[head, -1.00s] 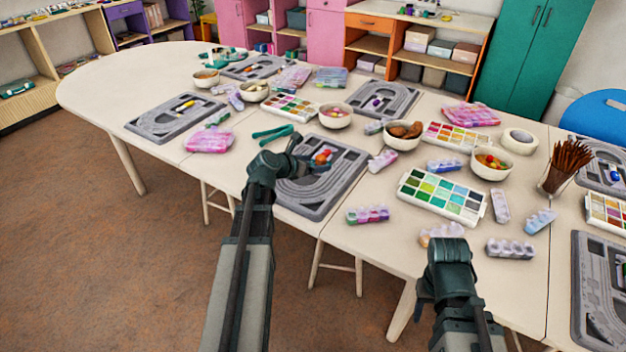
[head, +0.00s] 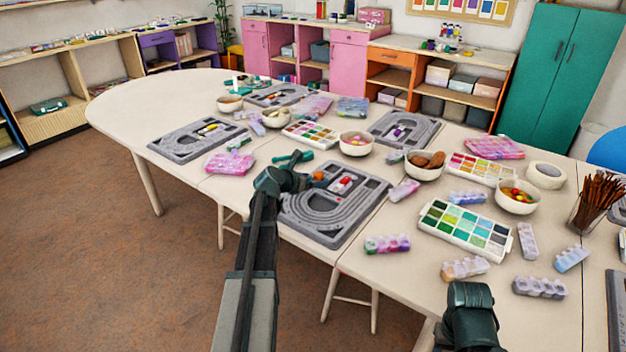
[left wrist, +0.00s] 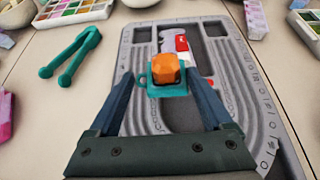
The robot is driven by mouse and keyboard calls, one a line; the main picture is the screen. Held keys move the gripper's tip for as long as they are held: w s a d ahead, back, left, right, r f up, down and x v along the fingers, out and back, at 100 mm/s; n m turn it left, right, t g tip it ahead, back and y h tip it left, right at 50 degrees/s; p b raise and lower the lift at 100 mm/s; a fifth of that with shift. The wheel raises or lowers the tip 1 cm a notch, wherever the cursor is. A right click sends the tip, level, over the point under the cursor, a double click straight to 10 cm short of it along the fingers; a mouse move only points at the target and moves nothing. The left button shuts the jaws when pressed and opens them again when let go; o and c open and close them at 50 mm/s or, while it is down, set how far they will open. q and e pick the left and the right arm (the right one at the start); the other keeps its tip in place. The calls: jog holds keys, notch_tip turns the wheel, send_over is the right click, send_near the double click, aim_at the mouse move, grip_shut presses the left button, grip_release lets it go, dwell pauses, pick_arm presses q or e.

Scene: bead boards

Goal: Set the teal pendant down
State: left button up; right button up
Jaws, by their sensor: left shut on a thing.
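The teal pendant (left wrist: 154,88), a teal setting around a faceted orange stone, is between the fingertips of my left gripper (left wrist: 167,82), which is shut on it. In the left wrist view it appears over the grey bead board (left wrist: 228,105); its height above the board is unclear. In the head view my left gripper (head: 303,181) is at the left far part of that board (head: 327,228), with the orange stone (head: 318,176) showing. A red and white piece (left wrist: 181,44) lies in a board compartment beyond the pendant. My right arm shows at bottom right; its fingertips are hidden.
Teal tweezers (left wrist: 72,52) lie left of the board. A paint palette (head: 465,228), bead bowls (head: 356,151) and several small bead boxes (head: 387,245) crowd the table to the right. Bare tabletop (head: 222,190) shows to the left.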

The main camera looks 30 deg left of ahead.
pick_arm(q)
jog(key=w+a, duration=0.1)
jog(key=w, duration=0.1)
jog(key=w+a, duration=0.3)
jog(key=w, duration=0.1)
jog(key=shift+w+a+f+b, duration=0.15)
jog(key=shift+w+f+b, duration=0.15)
jog(key=shift+w+f, duration=0.1)
jog(key=shift+s+f+b, duration=0.1)
jog(key=shift+f+b, duration=1.6)
jog(key=shift+b, duration=0.05)
jog(key=shift+f, duration=0.1)
jog(key=shift+f, duration=0.15)
jog(key=o, duration=1.1)
